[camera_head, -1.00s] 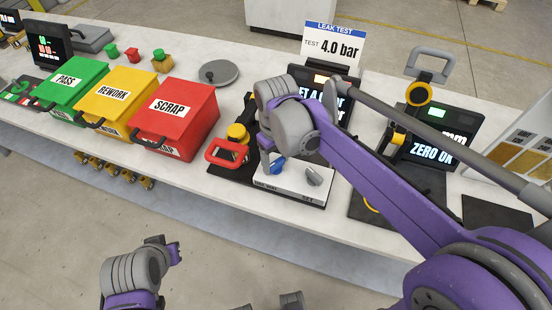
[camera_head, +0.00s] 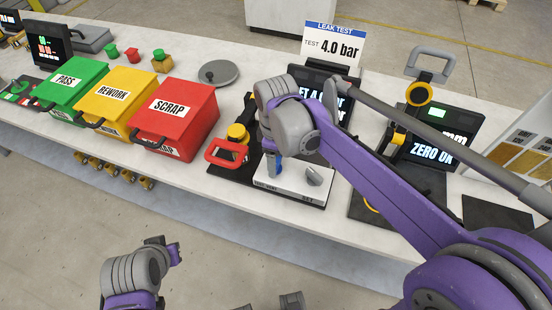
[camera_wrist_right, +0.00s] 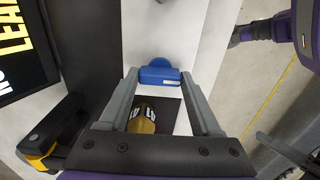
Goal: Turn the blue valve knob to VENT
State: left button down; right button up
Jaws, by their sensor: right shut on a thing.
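The blue valve knob (camera_head: 277,168) is on the left part of a white panel box (camera_head: 303,188) in the head view, partly hidden by my right gripper (camera_head: 273,165) above it. In the right wrist view the knob's blue bar (camera_wrist_right: 160,76) lies across the gap between the fingertips of my right gripper (camera_wrist_right: 159,77), which is shut on it. The lettering along the box's front edge is too small to read and partly covered. My left arm's end (camera_head: 172,254) is low at the left, away from the table; its finger state is unclear.
A red handle (camera_head: 225,152) and yellow-black part (camera_head: 238,132) stand just left. The red SCRAP bin (camera_head: 178,113) is farther left. A screen (camera_head: 438,140) stands right. Bare floor lies in front.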

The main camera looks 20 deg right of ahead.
dwell(0.3)
jog(key=o, duration=1.4)
notch_tip(320, 180, up, 11)
jog(key=shift+f+p, duration=0.1)
jog(key=shift+p, duration=0.25)
